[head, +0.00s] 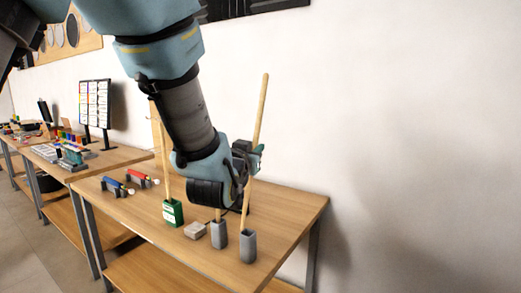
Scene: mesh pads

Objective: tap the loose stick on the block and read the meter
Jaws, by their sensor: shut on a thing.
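My gripper (251,157) is shut on a long pale wooden stick (261,110), which stands nearly upright, leaning slightly right at the top. Its lower end meets the mouth of the right grey holder (248,246); I cannot tell whether it is inside. A second grey holder (219,235) stands just left, with a short piece of stick showing above it; my arm hides what is higher. A small pale block (195,230) lies left of the holders. A green box with a white label (173,212), perhaps the meter, stands behind the block; its reading is too small to make out.
Another wooden stick (165,175) rises at the green box, partly behind my arm. A blue tool (116,187) and a red tool (142,178) lie on the table (277,215) at left. The table's right side is clear. More tables with clutter stand farther left.

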